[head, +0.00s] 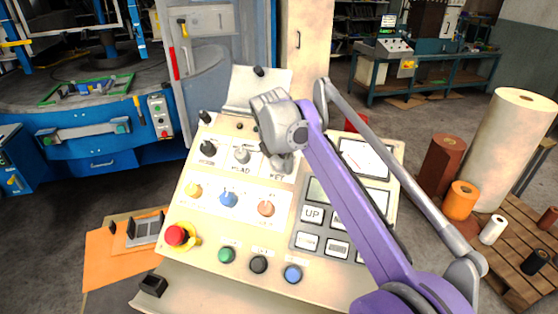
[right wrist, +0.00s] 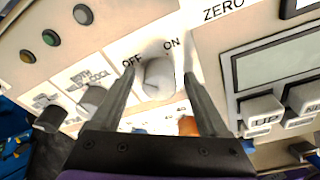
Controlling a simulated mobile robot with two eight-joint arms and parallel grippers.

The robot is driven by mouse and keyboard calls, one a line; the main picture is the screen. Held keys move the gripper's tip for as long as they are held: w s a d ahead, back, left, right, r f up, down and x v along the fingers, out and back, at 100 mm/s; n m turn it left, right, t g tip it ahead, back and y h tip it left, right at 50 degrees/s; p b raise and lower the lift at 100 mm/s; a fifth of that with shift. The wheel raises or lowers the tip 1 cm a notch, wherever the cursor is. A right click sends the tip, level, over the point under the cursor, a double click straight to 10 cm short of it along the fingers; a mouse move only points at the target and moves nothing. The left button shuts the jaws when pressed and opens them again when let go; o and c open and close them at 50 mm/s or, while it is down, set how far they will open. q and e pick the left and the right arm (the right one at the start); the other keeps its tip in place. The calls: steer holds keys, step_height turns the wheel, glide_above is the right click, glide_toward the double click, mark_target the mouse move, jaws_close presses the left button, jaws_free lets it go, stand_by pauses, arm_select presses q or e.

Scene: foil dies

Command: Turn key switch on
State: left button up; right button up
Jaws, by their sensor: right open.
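The cream control panel (head: 180,222) stands tilted in front of me. My right gripper (head: 281,164) is over its upper middle, just above a label that seems to read KEY, and hides the switch there in the head view. In the right wrist view, a pale rounded switch (right wrist: 158,78) sits between the OFF and ON labels. My right gripper (right wrist: 160,76) is open, with one finger on each side of this switch; I cannot tell whether they touch it. The switch's exact turn is unclear. My left gripper is not in view.
A grey knob (head: 241,155) and a black knob (head: 208,148) sit left of the gripper. Below are yellow, blue (head: 229,199) and orange (head: 266,208) knobs, a red emergency button (head: 175,235) and several push buttons. A keypad with an UP key (head: 312,214) lies to the right.

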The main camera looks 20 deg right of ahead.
steer(key=shift+f, duration=0.1)
jaws_close()
stand_by(0.4)
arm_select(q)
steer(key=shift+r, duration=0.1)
arm_select(e)
steer(key=m+p, duration=0.1)
steer(key=m, duration=0.2)
steer(key=shift+m, duration=0.4)
steer(key=m+t, duration=0.1)
steer(key=m, duration=0.3)
steer(key=shift+s+p, duration=0.1)
steer(key=shift+p, duration=0.3)
steer(key=m, duration=0.5)
steer(key=shift+t+p, duration=0.4)
arm_select(q)
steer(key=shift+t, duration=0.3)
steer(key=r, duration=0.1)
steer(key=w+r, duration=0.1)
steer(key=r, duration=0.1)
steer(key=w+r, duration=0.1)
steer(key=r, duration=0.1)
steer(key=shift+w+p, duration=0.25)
steer(key=shift+p, duration=0.15)
arm_select(e)
steer(key=m, duration=0.4)
steer(key=shift+s+f+m+h, duration=0.1)
steer(key=shift+f+m+h, duration=0.05)
steer(key=shift+m+h, duration=0.2)
steer(key=shift+m, duration=0.25)
